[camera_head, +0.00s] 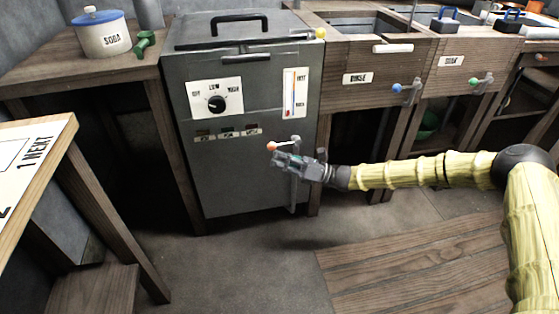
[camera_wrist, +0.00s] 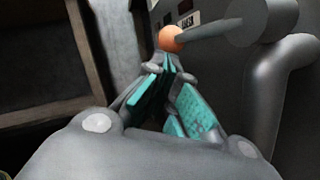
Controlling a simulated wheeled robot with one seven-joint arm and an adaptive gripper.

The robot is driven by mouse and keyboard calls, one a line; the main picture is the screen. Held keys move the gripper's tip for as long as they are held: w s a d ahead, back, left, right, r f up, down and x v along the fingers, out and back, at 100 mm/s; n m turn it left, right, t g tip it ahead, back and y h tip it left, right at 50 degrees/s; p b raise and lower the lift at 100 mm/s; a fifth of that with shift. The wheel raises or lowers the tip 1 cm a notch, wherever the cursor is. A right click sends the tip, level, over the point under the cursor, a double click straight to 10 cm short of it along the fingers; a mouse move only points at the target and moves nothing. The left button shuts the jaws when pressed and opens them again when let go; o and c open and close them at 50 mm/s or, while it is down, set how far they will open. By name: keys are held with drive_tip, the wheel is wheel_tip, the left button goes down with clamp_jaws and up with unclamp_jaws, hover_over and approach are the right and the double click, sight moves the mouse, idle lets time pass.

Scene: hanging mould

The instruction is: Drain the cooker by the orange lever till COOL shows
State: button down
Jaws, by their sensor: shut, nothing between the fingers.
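The cooker (camera_head: 240,180) is a grey metal cabinet with a lidded top. Its orange lever (camera_head: 272,146) has an orange ball on a grey arm, joined to a drain pipe (camera_head: 295,180) at the lower right front. In the wrist view the orange ball (camera_wrist: 172,39) sits just beyond my fingertips, with the lever arm running right. My gripper (camera_head: 274,160) is shut and empty, just below the ball; its teal-padded fingers (camera_wrist: 172,62) meet at the tips. I cannot tell whether they touch the ball. Small indicator windows (camera_head: 228,134) look dark, their labels too small to read surely.
The cooker front has a dial (camera_head: 217,104) and a gauge (camera_head: 295,93) with a red column. A rinse basin (camera_head: 375,80) with a blue-knobbed valve (camera_head: 397,88) stands to the right. A soda pot (camera_head: 102,35) sits on the left table. Floor in front is clear.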

drive_tip(key=s+d+f+p, duration=0.1)
drive_tip(key=s+d+f, duration=0.1)
drive_tip(key=d+f, duration=0.4)
drive_tip(key=shift+r+v, duration=0.3)
drive_tip(key=shift+v, duration=2.25)
drive_tip(key=shift+s, duration=0.15)
